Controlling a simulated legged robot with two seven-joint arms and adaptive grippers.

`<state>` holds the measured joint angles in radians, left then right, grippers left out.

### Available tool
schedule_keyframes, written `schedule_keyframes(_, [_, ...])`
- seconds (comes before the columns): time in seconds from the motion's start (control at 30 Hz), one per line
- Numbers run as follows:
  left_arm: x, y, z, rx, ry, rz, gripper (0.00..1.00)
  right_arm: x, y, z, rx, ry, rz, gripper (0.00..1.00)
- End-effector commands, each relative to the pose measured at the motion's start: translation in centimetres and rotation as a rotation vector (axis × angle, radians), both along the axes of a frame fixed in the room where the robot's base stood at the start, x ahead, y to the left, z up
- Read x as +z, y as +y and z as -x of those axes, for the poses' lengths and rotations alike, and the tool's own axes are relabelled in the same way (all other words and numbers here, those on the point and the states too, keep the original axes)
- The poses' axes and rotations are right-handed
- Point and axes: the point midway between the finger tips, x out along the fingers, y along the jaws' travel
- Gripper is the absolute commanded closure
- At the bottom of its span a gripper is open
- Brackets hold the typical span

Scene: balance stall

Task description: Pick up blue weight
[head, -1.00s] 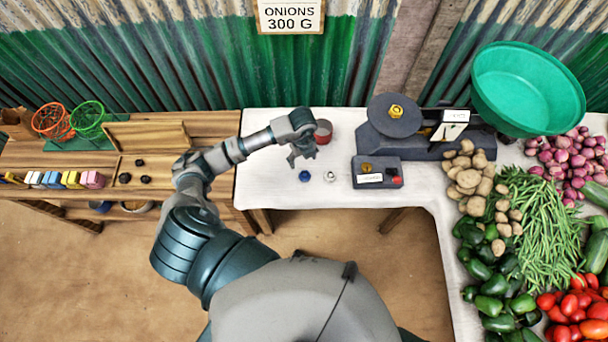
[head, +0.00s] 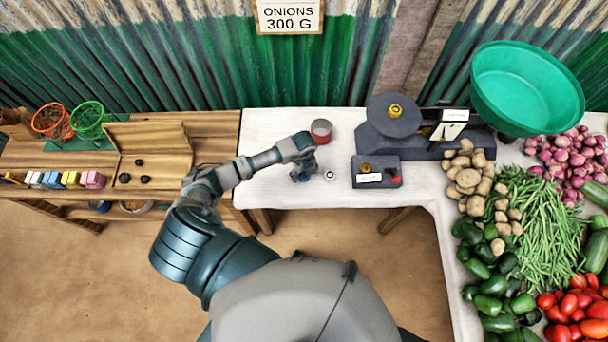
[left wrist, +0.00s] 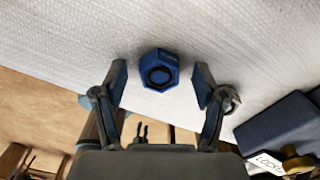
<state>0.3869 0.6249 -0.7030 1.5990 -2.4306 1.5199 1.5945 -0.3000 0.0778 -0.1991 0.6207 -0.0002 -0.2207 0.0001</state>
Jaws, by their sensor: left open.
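The blue weight (left wrist: 158,69) is a small hexagonal block with a dark round recess on top. It sits on the white tabletop. In the left wrist view my left gripper (left wrist: 160,82) is open, with one finger on each side of the weight and gaps between them. In the head view my left gripper (head: 303,172) is over the weight and mostly hides it; a bit of blue shows by the fingers. My right gripper is in neither view.
A small silver weight (head: 330,175) stands just right of the gripper. The balance scale (head: 410,130) stands at the back. White table (head: 265,190) is clear at left.

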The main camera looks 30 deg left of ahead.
Motion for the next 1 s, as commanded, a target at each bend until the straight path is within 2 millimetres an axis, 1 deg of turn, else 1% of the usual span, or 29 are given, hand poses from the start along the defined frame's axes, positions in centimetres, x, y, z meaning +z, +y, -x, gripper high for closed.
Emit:
schedule_keyframes(0.03, [0.0,0.0,0.0,0.000,0.000,0.000,0.29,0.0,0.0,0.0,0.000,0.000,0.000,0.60])
schedule_keyframes(0.07, [0.0,0.0,0.0,0.000,0.000,0.000,0.36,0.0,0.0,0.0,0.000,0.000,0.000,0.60])
schedule_keyframes(0.1, [0.0,0.0,0.0,0.000,0.000,0.000,0.46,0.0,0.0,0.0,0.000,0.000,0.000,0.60])
schedule_keyframes(0.17, [0.0,0.0,0.0,0.000,0.000,0.000,0.61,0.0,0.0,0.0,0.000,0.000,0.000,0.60])
schedule_keyframes(0.2, [0.0,0.0,0.0,0.000,0.000,0.000,0.71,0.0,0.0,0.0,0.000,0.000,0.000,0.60])
schedule_keyframes(0.27, [0.0,0.0,0.0,0.000,0.000,0.000,0.86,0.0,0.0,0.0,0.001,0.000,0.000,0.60])
schedule_keyframes(0.3, [0.0,0.0,0.0,0.000,0.000,0.000,0.96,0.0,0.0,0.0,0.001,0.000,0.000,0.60])
schedule_keyframes(0.33, [0.0,0.0,0.0,0.000,0.000,0.000,1.00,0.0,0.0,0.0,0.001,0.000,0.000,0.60])
schedule_keyframes(0.67, [0.3,0.1,-0.1,0.001,-0.001,0.001,1.00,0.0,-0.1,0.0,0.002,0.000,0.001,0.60])
schedule_keyframes(0.87, [2.1,0.1,-0.1,0.001,-0.003,0.001,1.00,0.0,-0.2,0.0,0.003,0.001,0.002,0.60])
schedule_keyframes(0.97, [3.7,0.1,-0.1,0.000,-0.004,0.000,1.00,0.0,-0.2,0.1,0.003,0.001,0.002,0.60])
schedule_keyframes(1.0, [3.7,-0.2,0.6,-0.002,0.000,0.000,1.00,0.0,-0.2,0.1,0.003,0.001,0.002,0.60])
